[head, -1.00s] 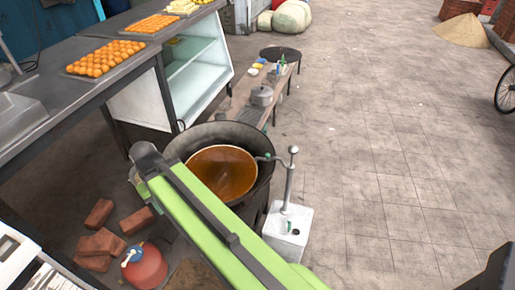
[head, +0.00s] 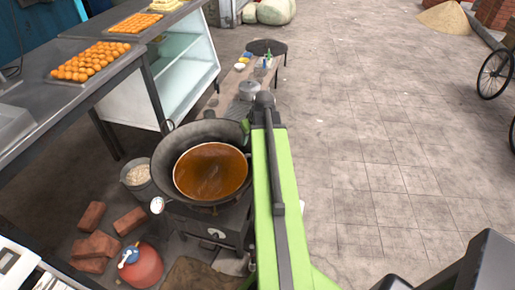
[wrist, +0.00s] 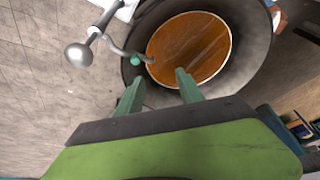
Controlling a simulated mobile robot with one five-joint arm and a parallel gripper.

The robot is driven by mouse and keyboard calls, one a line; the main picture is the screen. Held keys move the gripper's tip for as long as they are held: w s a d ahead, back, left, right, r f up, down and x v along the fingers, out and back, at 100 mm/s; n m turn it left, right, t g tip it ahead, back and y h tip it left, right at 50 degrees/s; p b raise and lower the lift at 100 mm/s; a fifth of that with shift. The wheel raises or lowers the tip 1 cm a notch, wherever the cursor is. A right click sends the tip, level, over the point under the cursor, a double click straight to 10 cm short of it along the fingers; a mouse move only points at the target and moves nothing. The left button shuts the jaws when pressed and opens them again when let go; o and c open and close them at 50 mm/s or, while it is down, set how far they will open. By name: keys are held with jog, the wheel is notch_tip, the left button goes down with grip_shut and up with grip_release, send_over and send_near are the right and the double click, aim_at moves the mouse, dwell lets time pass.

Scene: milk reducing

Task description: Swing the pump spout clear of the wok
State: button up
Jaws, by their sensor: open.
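The dark wok (head: 172,150) holds orange-brown liquid (head: 212,172); it also shows in the wrist view (wrist: 252,62). The pump (wrist: 78,56), with a round silver knob, shows at upper left of the wrist view. Its thin grey spout (wrist: 118,50) curves from the pump over the wok rim, its tip at the liquid's edge. A green fitting (wrist: 135,60) sits on the spout. My gripper (wrist: 159,88) is open and empty, its two green fingers apart. In that view they point toward the wok, below the spout; contact cannot be told. In the head view my arm hides most of the pump.
The wok sits on a stove (head: 212,232). A bench (head: 268,82) with a pot (head: 249,90) stands behind it. A grey counter (head: 70,105) and glass case (head: 185,70) are left. Bricks (head: 98,245) and a red canister (head: 143,266) lie lower left.

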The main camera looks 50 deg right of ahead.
jog(key=s+d, duration=0.3)
jog(key=d, duration=0.3)
jog(key=shift+h, duration=0.3)
jog(key=b+x, duration=1)
jog(key=x, duration=0.1)
jog(key=b+x, duration=0.5)
jog(key=b, duration=0.1)
jog(key=shift+w+a+f, duration=0.25)
jog(key=shift+w+f, duration=0.05)
jog(key=shift+w, duration=0.1)
jog(key=shift+r, duration=0.1)
jog(key=shift+c, duration=0.3)
grip_shut()
